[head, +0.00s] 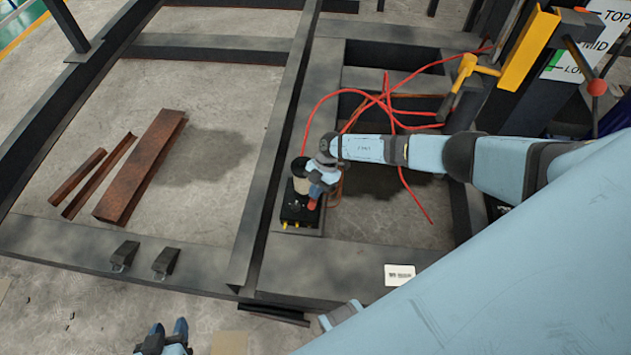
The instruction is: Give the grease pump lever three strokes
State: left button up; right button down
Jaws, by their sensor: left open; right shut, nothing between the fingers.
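The grease pump (296,212) appears to be the small black box with yellow fittings on the dark steel frame, near the middle. A red-orange tip (312,204), perhaps the lever's end, shows just below the fingers. The rest of the lever is hidden, and I cannot tell whether the fingers touch it. My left gripper (168,343) is open and empty at the bottom edge.
Red hoses (388,95) loop behind the pump. A yellow handle (468,72), a yellow post, a TOP/MID/LOW board (598,42) and a red ball knob (597,87) stand at upper right. Rusty steel pieces (142,165) lie at left on otherwise clear floor.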

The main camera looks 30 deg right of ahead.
aim_at(315, 203)
jog(key=shift+s+a+f, duration=0.25)
jog(key=shift+s+f, duration=0.05)
jog(key=shift+f, duration=0.1)
jog(key=shift+s+f, duration=0.1)
jog(key=shift+s+a+f, duration=0.25)
jog(key=shift+s+f, duration=0.05)
jog(key=shift+f, duration=0.1)
jog(key=shift+s+a+f, duration=0.3)
jog(key=shift+s+f, duration=0.05)
jog(key=shift+f, duration=0.2)
dwell(0.3)
